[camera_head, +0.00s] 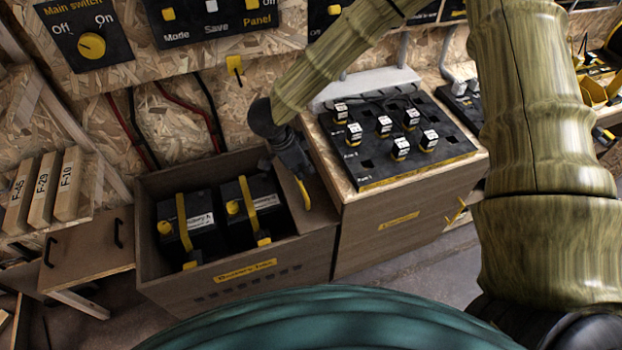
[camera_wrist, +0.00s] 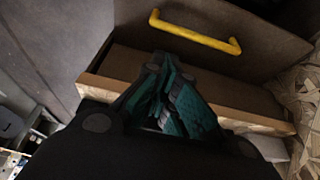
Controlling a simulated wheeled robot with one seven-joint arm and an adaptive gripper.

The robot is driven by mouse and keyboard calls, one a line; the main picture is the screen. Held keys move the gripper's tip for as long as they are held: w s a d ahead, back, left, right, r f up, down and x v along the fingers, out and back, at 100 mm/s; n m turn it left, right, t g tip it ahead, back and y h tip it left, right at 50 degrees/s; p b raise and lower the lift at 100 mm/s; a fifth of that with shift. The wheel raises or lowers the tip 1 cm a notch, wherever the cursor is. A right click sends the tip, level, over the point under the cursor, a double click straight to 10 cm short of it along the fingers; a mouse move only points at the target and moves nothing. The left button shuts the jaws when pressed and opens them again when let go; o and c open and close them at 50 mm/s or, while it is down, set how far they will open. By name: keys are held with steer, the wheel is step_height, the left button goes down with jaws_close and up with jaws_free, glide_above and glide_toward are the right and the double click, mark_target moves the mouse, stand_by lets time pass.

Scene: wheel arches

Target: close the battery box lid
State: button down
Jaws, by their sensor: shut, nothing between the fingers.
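The battery box (camera_head: 237,283) stands open at lower left in the head view, with two black batteries (camera_head: 187,222) with yellow straps inside. Its brown lid (camera_head: 318,207) appears to be at the right side of the box, against the fuse cabinet; its exact angle is hard to tell. A yellow handle (camera_head: 304,194) shows there, and a yellow handle on a brown panel (camera_wrist: 194,36) shows in the wrist view. My gripper (camera_head: 300,176) is shut and empty, pointing down close to the handle. Its teal fingers (camera_wrist: 164,65) show in the wrist view; contact is unclear.
The fuse cabinet (camera_head: 400,225) stands directly right of the box, with several plugs on its black top. A panel with switches (camera_head: 84,32) and hanging cables (camera_head: 190,108) are on the wall behind. A wooden shelf with labelled blocks (camera_head: 42,190) is at left.

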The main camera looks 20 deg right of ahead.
glide_above(313, 200)
steer(key=f, duration=0.9)
steer(key=shift+d+f, duration=0.1)
steer(key=shift+d, duration=0.1)
steer(key=shift+a, duration=0.15)
